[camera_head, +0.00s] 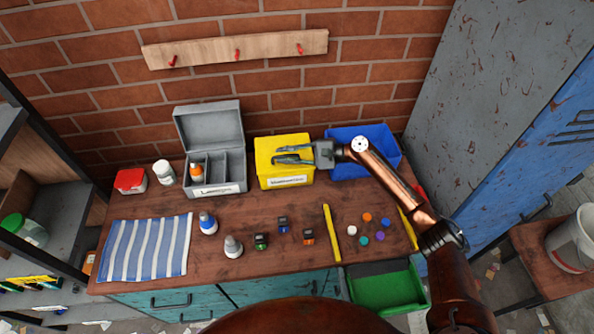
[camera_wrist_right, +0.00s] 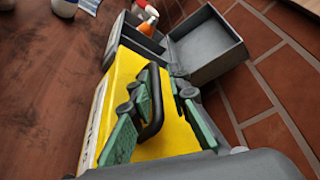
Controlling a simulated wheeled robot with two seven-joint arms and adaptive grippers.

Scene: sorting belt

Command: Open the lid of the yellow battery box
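The yellow battery box (camera_head: 270,178) stands at the back middle of the workbench, with a white label on its front. Its lid looks shut. In the right wrist view the yellow lid (camera_wrist_right: 124,72) carries a black loop handle (camera_wrist_right: 157,105). My right gripper (camera_head: 276,155) reaches over the lid from the right. Its fingers are spread, one on each side of the handle in the wrist view, with gaps visible; whether they touch the handle I cannot tell. My left gripper is not in view.
A grey open-lidded box (camera_head: 210,150) stands just left of the yellow box, and a blue bin (camera_head: 385,165) just right, under my right arm. Small bottles, colored blocks, discs and a striped cloth (camera_head: 146,248) lie in front. A brick wall is behind.

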